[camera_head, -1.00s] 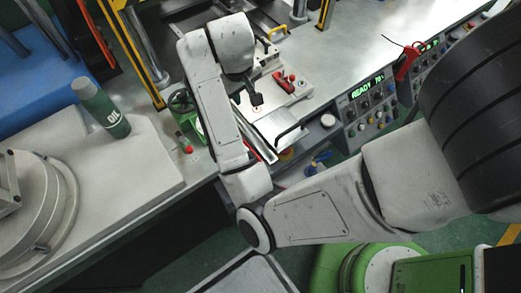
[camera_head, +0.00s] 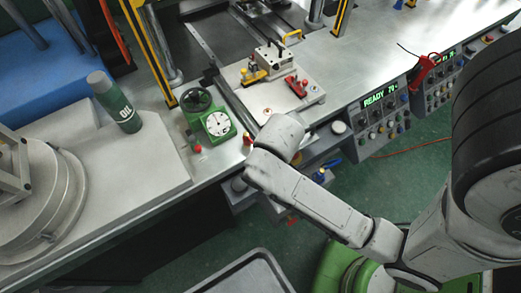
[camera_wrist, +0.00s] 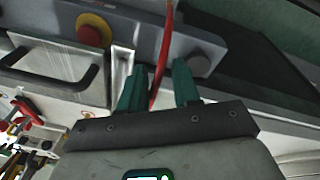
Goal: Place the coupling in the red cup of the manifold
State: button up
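My gripper (camera_wrist: 160,90) shows in the wrist view with two green fingers apart. A thin red strip (camera_wrist: 165,50) runs through the gap between them; I see no object clamped by both fingers. In the head view the fingers are hidden by my arm, whose end is over the front edge of the bench. I cannot make out the coupling or the manifold's red cup for certain in either view. A light plate (camera_head: 262,110) with a small metal block (camera_head: 271,56) and a red clamp (camera_head: 296,87) lies on the bench beyond my arm.
A green gauge unit (camera_head: 218,124) stands left of the plate. A green oil bottle (camera_head: 115,105) is further left. A red button with a yellow collar (camera_wrist: 92,32) and a dark handle (camera_wrist: 60,78) are near my gripper. Control panels (camera_head: 382,108) line the front at right.

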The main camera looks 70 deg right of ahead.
jog(key=w+d+r+m+h+b, duration=0.3)
jog(key=w+d+r+m, duration=0.6)
jog(key=d, duration=0.6)
jog(key=m+g+y+b, duration=0.1)
jog(key=m+y+b, duration=0.1)
jog(key=m+y, duration=0.25)
send_over(246, 134)
jog(key=shift+d+f+m, duration=0.2)
jog(key=shift+f+m, duration=0.15)
jog(key=shift+f, duration=0.45)
notch_tip(246, 134, down, 5)
jog(key=shift+a+f, duration=0.1)
jog(key=shift+f+p, duration=0.45)
jog(key=shift+f, duration=2.3)
jog(key=shift+c, duration=0.4)
grip_shut()
